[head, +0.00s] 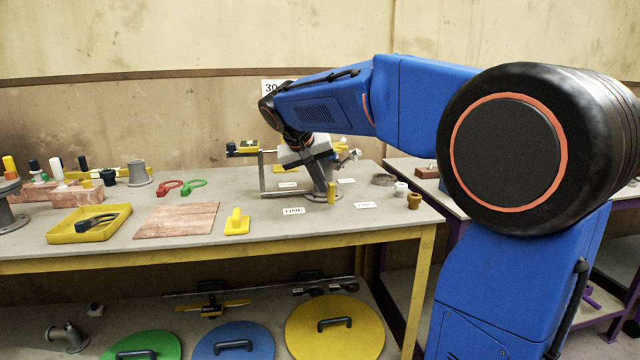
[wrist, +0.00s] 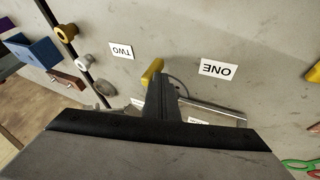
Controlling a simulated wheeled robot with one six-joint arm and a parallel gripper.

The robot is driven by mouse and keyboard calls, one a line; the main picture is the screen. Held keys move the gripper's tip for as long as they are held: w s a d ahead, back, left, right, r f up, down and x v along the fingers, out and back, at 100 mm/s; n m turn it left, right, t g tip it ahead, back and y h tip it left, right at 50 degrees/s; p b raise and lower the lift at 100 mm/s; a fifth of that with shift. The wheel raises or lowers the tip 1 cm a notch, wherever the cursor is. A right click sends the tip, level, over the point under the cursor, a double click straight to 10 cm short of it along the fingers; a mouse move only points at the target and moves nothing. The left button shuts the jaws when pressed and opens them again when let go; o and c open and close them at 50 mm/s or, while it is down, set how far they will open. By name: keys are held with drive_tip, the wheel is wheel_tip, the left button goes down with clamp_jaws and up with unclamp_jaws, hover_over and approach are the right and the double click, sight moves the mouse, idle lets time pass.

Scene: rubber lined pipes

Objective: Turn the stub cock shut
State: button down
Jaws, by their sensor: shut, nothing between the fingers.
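The stub cock appears to be the fitting with a yellow lever (head: 331,192) at the middle of the bench, under my arm's end. The yellow lever also shows in the wrist view (wrist: 152,72), just beyond my fingertips. My gripper (head: 325,178) points down over the bench there. In the wrist view my gripper (wrist: 160,84) is shut and empty, with its tips close beside the lever. I cannot tell whether they touch it. My fingers and wrist hide most of the cock's body, so its exact turn is unclear.
Labels ONE (head: 293,211) and TWO (head: 365,205) lie on the bench. A metal rail frame (head: 262,172) stands left of my gripper. White (head: 401,189) and brown (head: 414,200) plugs stand to the right. A yellow float (head: 237,222) and brown sheet (head: 178,220) lie left; bench between labels is clear.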

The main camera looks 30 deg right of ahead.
sight(332, 184)
drive_tip(key=shift+d+r, duration=0.1)
drive_tip(key=shift+d, duration=0.05)
drive_tip(key=d+y, duration=0.1)
drive_tip(key=y, duration=0.1)
drive_tip(key=d+m+t+y, duration=0.1)
drive_tip(key=y, duration=0.2)
drive_tip(key=s+d+r+t+y, duration=0.1)
drive_tip(key=y, duration=0.1)
drive_tip(key=shift+d+m+y, duration=0.3)
drive_tip(key=shift+d+y, duration=0.1)
drive_tip(key=y, duration=0.1)
drive_tip(key=d+t+y, duration=0.1)
drive_tip(key=d+m+y, duration=0.1)
drive_tip(key=shift+s+f+t+y, duration=0.3)
drive_tip(key=shift+s+f+y, duration=0.05)
drive_tip(key=shift+f+y, duration=0.05)
drive_tip(key=shift+s+d+f+m+t+y, duration=0.15)
drive_tip(key=shift+d+f+t+y, duration=0.1)
drive_tip(key=shift+y, duration=0.35)
drive_tip(key=shift+w+d+f+m+t+y, duration=0.15)
drive_tip(key=shift+d+t+y, duration=0.1)
drive_tip(key=shift+y, duration=0.35)
drive_tip(key=shift+s+f, duration=0.1)
drive_tip(key=shift+s, duration=0.05)
drive_tip(key=shift+d+f, duration=0.15)
drive_tip(key=shift+f, duration=0.05)
drive_tip(key=shift+r, duration=0.1)
